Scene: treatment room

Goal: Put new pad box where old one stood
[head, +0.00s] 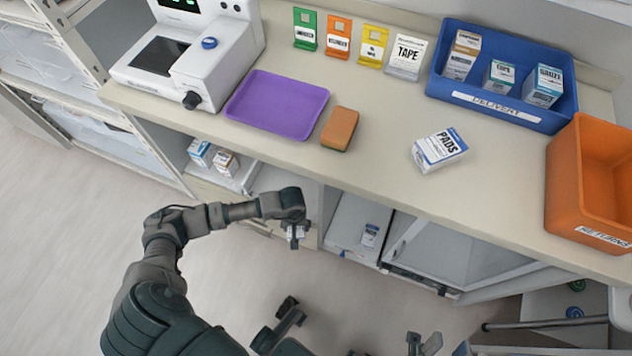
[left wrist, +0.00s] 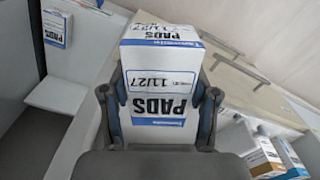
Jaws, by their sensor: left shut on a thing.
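My left gripper (head: 296,240) is shut on a white-and-blue pad box (left wrist: 158,90), in front of the cabinet and below the counter top. In the left wrist view the box reads PADS and 11/27, upside down, with a finger on each side. Another pad box (head: 439,149) lies on the counter; any date on it is too small to read. A further pad box (left wrist: 57,28) stands on a shelf at the left wrist view's upper left; it appears as a small box (head: 370,235) in the head view. My right gripper (head: 350,322) shows partly at the bottom, its fingers apart.
On the counter (head: 385,180) are a purple tray (head: 277,101), a brown block (head: 340,129), a blue delivery bin (head: 501,75), an orange returns bin (head: 592,185), a white device (head: 190,55) and coloured cards. Small boxes (head: 213,157) stand in the left cabinet bay. Cabinet walls divide the bays.

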